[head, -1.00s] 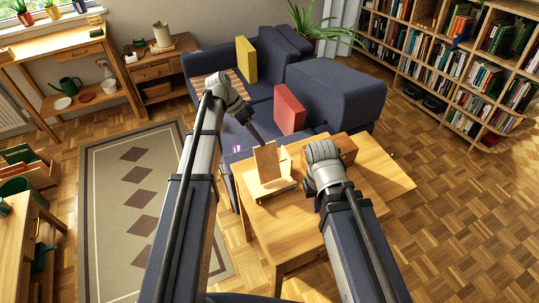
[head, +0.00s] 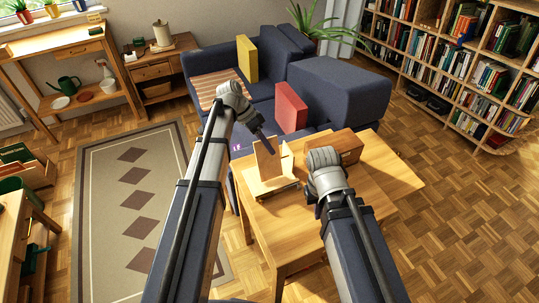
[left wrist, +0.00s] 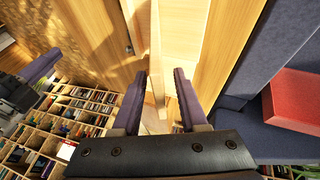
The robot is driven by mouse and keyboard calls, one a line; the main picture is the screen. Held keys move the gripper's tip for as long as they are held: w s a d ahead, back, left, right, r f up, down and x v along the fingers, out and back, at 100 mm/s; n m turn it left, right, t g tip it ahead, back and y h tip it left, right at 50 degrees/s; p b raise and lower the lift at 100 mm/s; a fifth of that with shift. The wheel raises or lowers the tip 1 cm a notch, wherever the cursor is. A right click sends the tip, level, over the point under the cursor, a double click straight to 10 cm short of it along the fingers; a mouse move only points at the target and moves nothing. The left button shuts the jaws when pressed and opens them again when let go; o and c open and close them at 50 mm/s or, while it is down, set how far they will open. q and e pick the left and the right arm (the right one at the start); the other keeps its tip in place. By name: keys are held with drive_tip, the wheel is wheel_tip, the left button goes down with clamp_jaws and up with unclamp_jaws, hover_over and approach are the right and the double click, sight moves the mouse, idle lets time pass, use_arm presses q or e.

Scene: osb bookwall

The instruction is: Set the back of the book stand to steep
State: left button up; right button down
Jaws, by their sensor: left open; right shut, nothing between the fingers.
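The pale wooden book stand (head: 271,188) is on the table, with its back panel (head: 266,163) raised and leaning. Which support slot holds the back cannot be told. My left gripper (head: 266,143) is open at the top of the back panel. In the left wrist view its two fingers (left wrist: 159,75) are apart, with a pale wooden edge, apparently the panel (left wrist: 157,45), running between them; contact cannot be told. My right gripper's fingers are hidden behind its wrist in the head view. In the left wrist view the right gripper (left wrist: 40,65) appears at the left edge, shut and empty.
The wooden table (head: 300,233) is clear at its front. A brown wooden box (head: 343,146) stands behind my right wrist. A blue sofa (head: 335,95) with a red cushion (head: 291,107) and a yellow cushion (head: 247,59) lies beyond the table.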

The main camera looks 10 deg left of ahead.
use_arm(q)
drive_tip(key=shift+b+x, duration=0.45)
drive_tip(key=shift+x, duration=0.55)
clamp_jaws()
idle(0.7)
